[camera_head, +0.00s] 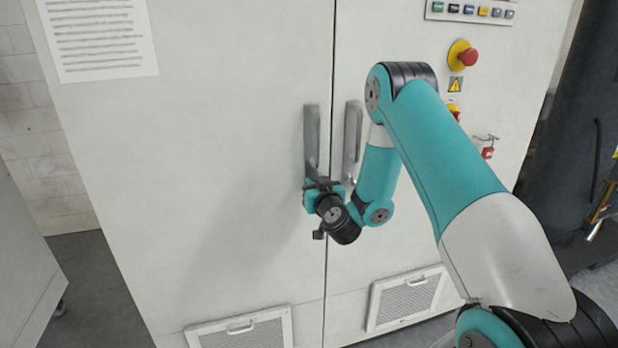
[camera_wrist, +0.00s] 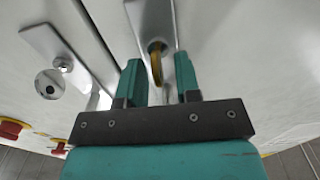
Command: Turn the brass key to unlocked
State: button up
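The brass key (camera_wrist: 156,66) sits in the lower part of a silver handle plate (camera_wrist: 148,18) in the wrist view. Its thin bow is seen nearly edge-on. My gripper (camera_wrist: 158,68) is open, with one teal finger on each side of the key and a visible gap to both. In the head view my gripper (camera_head: 318,186) is at the lower end of the left door handle (camera_head: 311,138). The key is hidden there behind the gripper and wrist.
The right door handle (camera_head: 352,140) stands close beside my forearm; its plate with a round lock (camera_wrist: 50,84) shows in the wrist view. A red emergency button (camera_head: 468,57) is on the right door. Vent grilles (camera_head: 408,298) are low on the doors.

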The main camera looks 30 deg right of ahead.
jog(key=shift+w, duration=0.1)
grip_shut()
